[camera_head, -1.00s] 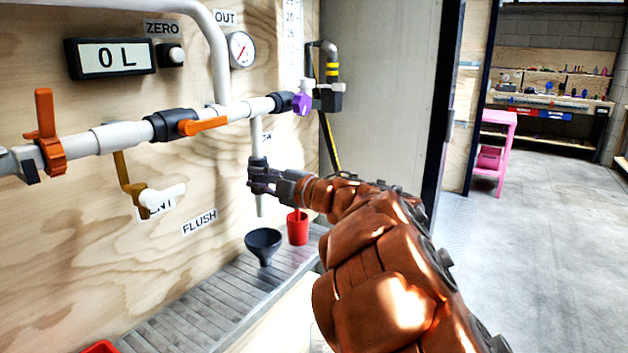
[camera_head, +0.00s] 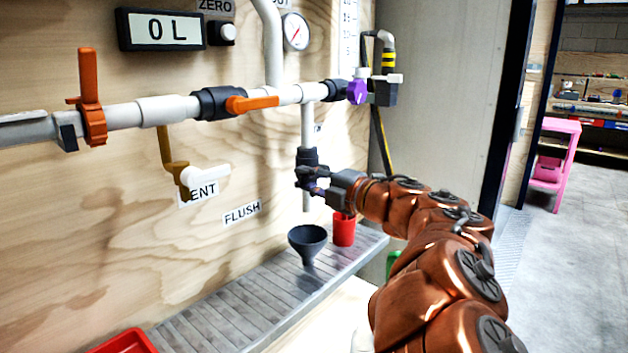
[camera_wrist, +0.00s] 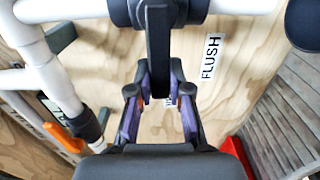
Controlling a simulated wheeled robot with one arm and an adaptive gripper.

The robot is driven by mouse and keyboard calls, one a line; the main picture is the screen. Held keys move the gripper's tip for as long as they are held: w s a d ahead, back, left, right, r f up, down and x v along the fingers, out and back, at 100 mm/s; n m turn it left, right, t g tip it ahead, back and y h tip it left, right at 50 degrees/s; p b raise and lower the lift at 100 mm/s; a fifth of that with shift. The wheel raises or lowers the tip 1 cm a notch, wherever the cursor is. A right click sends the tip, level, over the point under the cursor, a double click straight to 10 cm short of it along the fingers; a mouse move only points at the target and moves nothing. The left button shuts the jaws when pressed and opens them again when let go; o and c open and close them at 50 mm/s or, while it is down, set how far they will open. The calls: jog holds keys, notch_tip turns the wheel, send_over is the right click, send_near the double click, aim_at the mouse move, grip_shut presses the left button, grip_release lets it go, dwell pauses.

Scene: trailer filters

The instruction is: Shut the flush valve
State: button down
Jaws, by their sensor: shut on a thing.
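The flush valve (camera_head: 307,157) is a dark body on the short vertical white pipe that drops from the main line, right of the FLUSH label (camera_head: 241,213). My gripper (camera_head: 318,184) is at the valve, just below and to the right of its body. In the wrist view, my gripper (camera_wrist: 160,92) has its fingers closed on both sides of the black valve handle (camera_wrist: 158,45). The handle's tip is between the fingertips. The FLUSH label also shows in the wrist view (camera_wrist: 211,56). The exact handle angle is hard to tell in the head view.
A black funnel (camera_head: 307,241) and a red cup (camera_head: 344,230) are below, by the grey slatted shelf (camera_head: 215,310). A purple knob (camera_head: 357,92) is upper right. Open floor lies right.

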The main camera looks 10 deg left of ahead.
jog(key=shift+a+f, duration=0.15)
jog(key=shift+f, duration=0.1)
jog(key=c, duration=1.2)
grip_release()
jog(key=shift+s, duration=0.1)
jog(key=shift+o, duration=0.7)
jog(key=shift+r, duration=0.15)
jog(key=shift+d, duration=0.2)
jog(key=v, duration=1.1)
jog(key=shift+d, duration=0.4)
jog(key=shift+s, duration=0.1)
